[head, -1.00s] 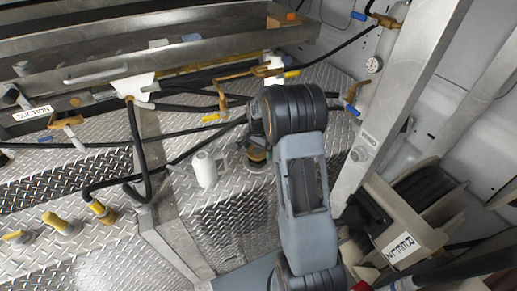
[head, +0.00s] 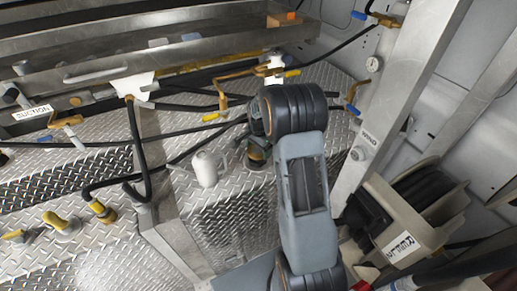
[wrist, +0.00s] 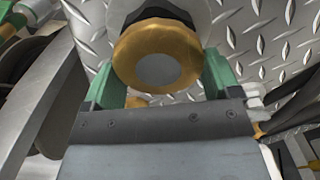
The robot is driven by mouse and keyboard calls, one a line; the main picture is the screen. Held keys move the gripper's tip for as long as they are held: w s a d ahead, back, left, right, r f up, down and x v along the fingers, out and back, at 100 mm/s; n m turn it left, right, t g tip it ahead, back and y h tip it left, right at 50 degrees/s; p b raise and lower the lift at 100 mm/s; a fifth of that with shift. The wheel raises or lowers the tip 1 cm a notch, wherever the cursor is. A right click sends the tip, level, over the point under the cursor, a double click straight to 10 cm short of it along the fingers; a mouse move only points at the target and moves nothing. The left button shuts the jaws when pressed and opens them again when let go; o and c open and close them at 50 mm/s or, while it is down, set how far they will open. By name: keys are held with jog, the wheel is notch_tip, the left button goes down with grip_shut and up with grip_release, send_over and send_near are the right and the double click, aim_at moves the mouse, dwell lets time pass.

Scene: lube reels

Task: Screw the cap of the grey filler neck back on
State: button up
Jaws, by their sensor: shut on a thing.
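A round brass-coloured cap (wrist: 157,52) with a grey centre fills the top middle of the wrist view. My gripper (wrist: 160,78) has one green finger on each side of the cap and is shut on it. A pale grey round part (wrist: 196,14), perhaps the filler neck, shows behind the cap. I cannot tell how well the cap is seated on it. In the head view my gripper (head: 256,156) is low over the tread plate, partly hidden by my arm, so the cap and neck are hard to make out there.
Yellow-handled fittings (head: 62,224) sit at the lower left. Black hoses (head: 140,150) and brass valves (head: 225,92) lie behind. A hose reel (head: 425,195) and a metal post (head: 400,90) stand at the right.

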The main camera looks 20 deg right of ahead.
jog(key=m, duration=0.3)
jog(key=shift+s+m, duration=0.1)
jog(key=shift+m, duration=0.2)
jog(key=shift+m, duration=1.2)
jog(key=shift+s+m, duration=0.15)
jog(key=shift+m, duration=1.25)
jog(key=shift+m+b, duration=0.35)
jog(key=shift+m, duration=0.85)
jog(key=o, duration=0.8)
